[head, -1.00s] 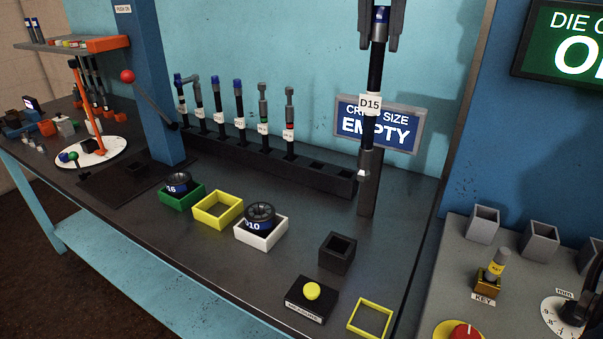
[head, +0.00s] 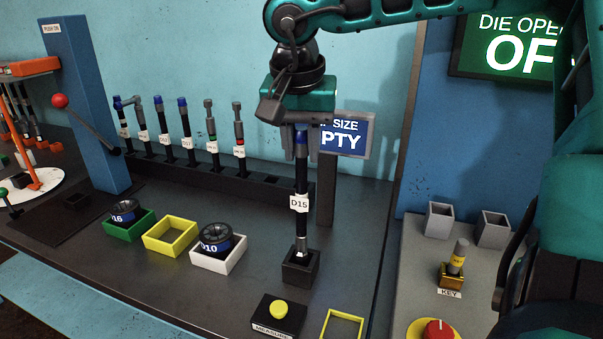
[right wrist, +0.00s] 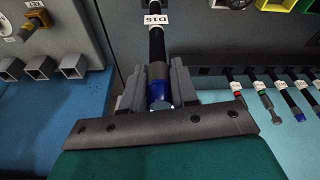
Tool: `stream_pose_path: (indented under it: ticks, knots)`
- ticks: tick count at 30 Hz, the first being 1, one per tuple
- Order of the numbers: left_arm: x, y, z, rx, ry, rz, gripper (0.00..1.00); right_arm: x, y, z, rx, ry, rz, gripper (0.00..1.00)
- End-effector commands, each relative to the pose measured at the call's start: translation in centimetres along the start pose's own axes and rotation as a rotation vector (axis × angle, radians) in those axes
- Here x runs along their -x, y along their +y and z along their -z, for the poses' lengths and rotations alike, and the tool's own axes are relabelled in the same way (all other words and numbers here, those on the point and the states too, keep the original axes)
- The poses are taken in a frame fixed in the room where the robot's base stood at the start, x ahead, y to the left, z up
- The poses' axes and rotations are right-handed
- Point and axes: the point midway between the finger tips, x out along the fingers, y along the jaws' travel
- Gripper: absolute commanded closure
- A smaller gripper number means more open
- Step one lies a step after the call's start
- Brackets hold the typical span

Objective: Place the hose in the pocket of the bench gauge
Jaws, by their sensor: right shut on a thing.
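The black hose with the D15 tag (head: 301,225) stands upright in the head view, with a blue band at its top and a metal fitting at its bottom. My right gripper (head: 301,150) is shut on its upper end; the right wrist view shows the fingers (right wrist: 160,88) on either side of the blue end of the hose (right wrist: 158,92). The hose's lower fitting is at the mouth of the black square pocket of the bench gauge (head: 301,272). How deep it sits is hidden by the pocket's walls. My left gripper is not in view.
A yellow MEASURE button (head: 278,308) is in front of the pocket. A rack (head: 262,188) with several hoses stands behind. Green (head: 132,232), yellow (head: 170,248) and white (head: 218,262) trays lie left. The size sign (head: 345,135) is partly covered by my arm.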

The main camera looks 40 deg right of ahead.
Motion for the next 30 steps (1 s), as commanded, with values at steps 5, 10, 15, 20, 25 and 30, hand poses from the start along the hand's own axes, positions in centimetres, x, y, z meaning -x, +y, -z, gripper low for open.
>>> stream_pose_path:
  ticks: [5,10,15,20,25,30]
  knots:
    - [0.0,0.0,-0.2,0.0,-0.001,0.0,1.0,-1.1,0.0,-0.3,0.001,0.001,0.002,1.0]
    - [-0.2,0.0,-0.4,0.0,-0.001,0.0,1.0,-3.6,0.0,-1.0,0.002,-0.001,0.0,1.0]
    - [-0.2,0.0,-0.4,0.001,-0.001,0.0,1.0,-4.4,-0.1,-1.2,0.0,0.002,0.003,1.0]
    - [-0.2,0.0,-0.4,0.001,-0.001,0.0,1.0,-4.4,-0.1,-1.2,0.0,0.002,0.003,1.0]
    - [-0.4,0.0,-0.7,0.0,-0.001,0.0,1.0,-4.7,0.0,-1.3,0.0,0.001,0.001,0.68]
    - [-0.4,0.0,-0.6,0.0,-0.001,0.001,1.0,-4.7,0.0,-1.3,0.001,0.001,0.001,0.52]
